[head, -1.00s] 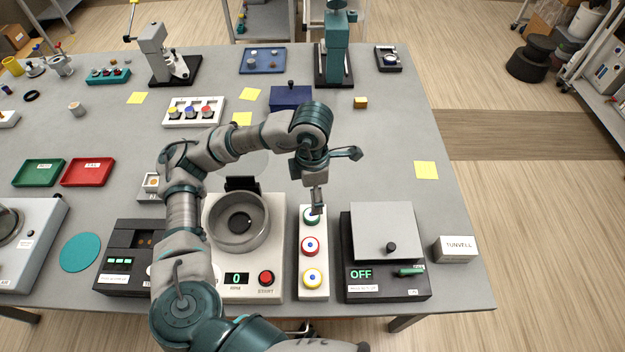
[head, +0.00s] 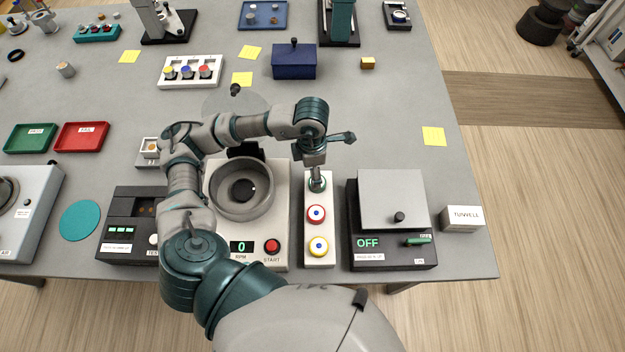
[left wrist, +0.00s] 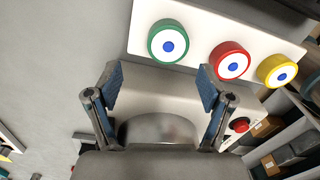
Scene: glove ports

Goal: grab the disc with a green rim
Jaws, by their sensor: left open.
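The disc with a green rim (left wrist: 168,42) has a white face and a blue centre, and sits at one end of a white tray (left wrist: 205,20). In the head view the green disc (head: 317,184) is at the tray's far end, mostly hidden under my left gripper (head: 317,176). A red-rimmed disc (head: 316,214) and a yellow-rimmed disc (head: 318,247) sit in line nearer me. In the left wrist view my left gripper (left wrist: 160,90) is open and empty, its fingers apart, with the green disc ahead of and between the fingertips. My right gripper is not in view.
A centrifuge (head: 270,222) with a round bowl stands left of the tray. A dark device (head: 392,252) reading OFF stands close to its right. A blue box (head: 294,64) is behind. The table right of the arm, toward the yellow note (head: 433,136), is clear.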

